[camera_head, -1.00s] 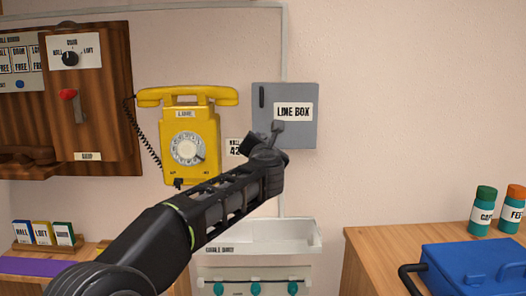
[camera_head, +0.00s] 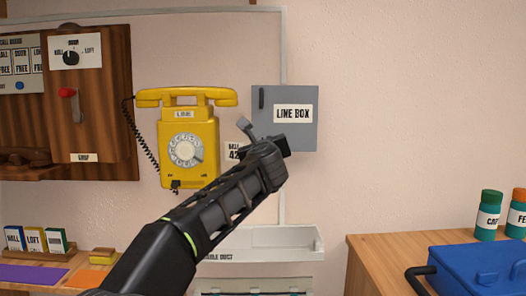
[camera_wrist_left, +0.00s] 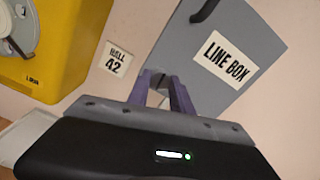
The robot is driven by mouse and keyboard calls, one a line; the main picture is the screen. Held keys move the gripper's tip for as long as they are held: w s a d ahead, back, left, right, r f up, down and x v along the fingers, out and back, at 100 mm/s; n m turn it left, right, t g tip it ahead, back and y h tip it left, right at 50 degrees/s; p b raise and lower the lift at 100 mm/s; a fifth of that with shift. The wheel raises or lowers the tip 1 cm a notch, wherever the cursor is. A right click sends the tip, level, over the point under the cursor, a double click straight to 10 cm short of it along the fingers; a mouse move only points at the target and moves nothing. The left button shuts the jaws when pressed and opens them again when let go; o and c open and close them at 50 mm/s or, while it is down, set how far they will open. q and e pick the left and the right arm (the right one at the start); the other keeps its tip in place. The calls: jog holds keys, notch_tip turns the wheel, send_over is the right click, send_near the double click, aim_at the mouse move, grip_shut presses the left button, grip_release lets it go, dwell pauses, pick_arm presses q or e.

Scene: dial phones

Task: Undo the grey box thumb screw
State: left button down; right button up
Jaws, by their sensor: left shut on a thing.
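The grey box, labelled "LINE BOX" (camera_head: 270,97), hangs on the wall right of the yellow phone, with its door closed flat. It also shows tilted in the left wrist view (camera_wrist_left: 210,88). My left gripper (camera_head: 265,145) is at the box's lower left corner. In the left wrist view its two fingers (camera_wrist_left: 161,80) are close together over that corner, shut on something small. The thumb screw itself is hidden by the fingers, so I cannot see its thread or how far out it stands. My right gripper is not in view.
The yellow phone (camera_head: 205,125) hangs left of the box, with a "BELL 42" card (camera_head: 232,150) between them. A white cable duct (camera_head: 265,243) runs below. A blue case (camera_head: 480,268) and jars (camera_head: 489,215) stand on the right bench. The wall right of the box is bare.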

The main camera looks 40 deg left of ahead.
pick_arm(q)
jog(key=shift+f+n+b, duration=0.15)
jog(key=shift+n+b, duration=0.2)
jog(key=shift+n, duration=0.45)
jog(key=c, duration=1.1)
grip_release()
jog(key=shift+c, duration=0.2)
jog(key=b+v, duration=0.1)
jog(key=v, duration=0.6)
jog(key=shift+s+d, duration=0.25)
jog(key=shift+s, duration=0.05)
